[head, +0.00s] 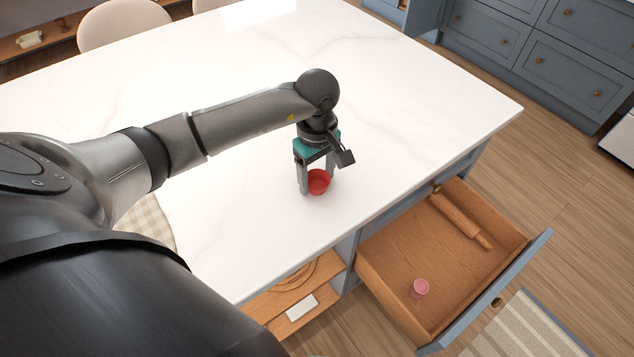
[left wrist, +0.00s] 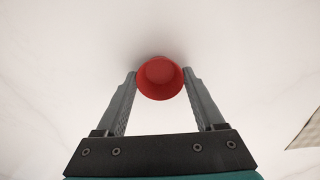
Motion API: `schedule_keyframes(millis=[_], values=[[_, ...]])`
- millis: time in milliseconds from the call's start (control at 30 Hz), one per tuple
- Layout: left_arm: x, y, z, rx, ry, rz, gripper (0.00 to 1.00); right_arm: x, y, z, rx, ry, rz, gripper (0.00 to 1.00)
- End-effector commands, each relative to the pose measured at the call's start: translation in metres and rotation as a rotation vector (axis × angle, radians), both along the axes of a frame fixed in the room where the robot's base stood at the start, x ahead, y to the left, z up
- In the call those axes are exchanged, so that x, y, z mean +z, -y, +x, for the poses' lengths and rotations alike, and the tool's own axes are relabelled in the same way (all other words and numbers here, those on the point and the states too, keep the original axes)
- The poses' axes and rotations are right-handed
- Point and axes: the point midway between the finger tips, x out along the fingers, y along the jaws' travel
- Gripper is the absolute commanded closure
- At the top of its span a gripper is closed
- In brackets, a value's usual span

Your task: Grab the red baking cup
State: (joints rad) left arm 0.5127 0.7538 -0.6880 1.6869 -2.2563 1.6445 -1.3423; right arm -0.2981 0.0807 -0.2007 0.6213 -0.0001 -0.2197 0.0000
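The red baking cup (head: 318,183) sits upright on the white countertop near its front edge. My left gripper (head: 317,186) points down over it, with one finger on each side. The left wrist view shows the cup (left wrist: 159,78) centred between the fingertips of the left gripper (left wrist: 160,76). The fingers are spread about as wide as the cup, with little or no gap at its sides. I cannot clearly see contact, and the cup looks to rest on the counter. My right gripper is not in view.
An open drawer (head: 395,262) below the counter holds a rolling pin (head: 460,221) and a small pink cup (head: 420,287). A checked cloth (head: 150,220) lies on the counter at left. The counter (head: 400,90) around and behind the cup is clear.

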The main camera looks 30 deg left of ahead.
Motion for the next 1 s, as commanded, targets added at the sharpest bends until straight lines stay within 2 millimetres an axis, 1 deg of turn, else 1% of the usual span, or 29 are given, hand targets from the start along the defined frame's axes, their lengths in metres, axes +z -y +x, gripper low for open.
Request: schedule_keyframes(millis=[33, 67, 400, 433, 667, 767, 867, 1000], values=[[0.0, 0.0, 0.0, 0.0, 0.0, 0.0, 0.4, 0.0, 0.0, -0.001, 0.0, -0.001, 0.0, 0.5], [0.0, 0.0, 0.0, 0.0, 0.0, 0.0, 0.43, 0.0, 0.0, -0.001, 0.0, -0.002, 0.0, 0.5], [0.0, 0.0, 0.0, 0.0, 0.0, 0.0, 0.82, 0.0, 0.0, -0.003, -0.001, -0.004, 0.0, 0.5], [0.0, 0.0, 0.0, 0.0, 0.0, 0.0, 0.84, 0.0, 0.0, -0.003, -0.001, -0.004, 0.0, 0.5], [0.001, 0.0, 0.0, 0.0, 0.0, 0.0, 0.84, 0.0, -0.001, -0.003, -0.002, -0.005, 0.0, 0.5], [0.004, 0.0, 0.0, 0.0, 0.001, 0.0, 0.84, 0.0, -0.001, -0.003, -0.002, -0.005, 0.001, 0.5], [0.012, 0.0, 0.001, 0.0, 0.002, -0.001, 0.84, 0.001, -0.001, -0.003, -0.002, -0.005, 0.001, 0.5], [0.034, -0.001, 0.001, -0.001, 0.005, 0.001, 0.84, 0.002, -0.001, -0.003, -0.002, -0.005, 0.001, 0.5]])
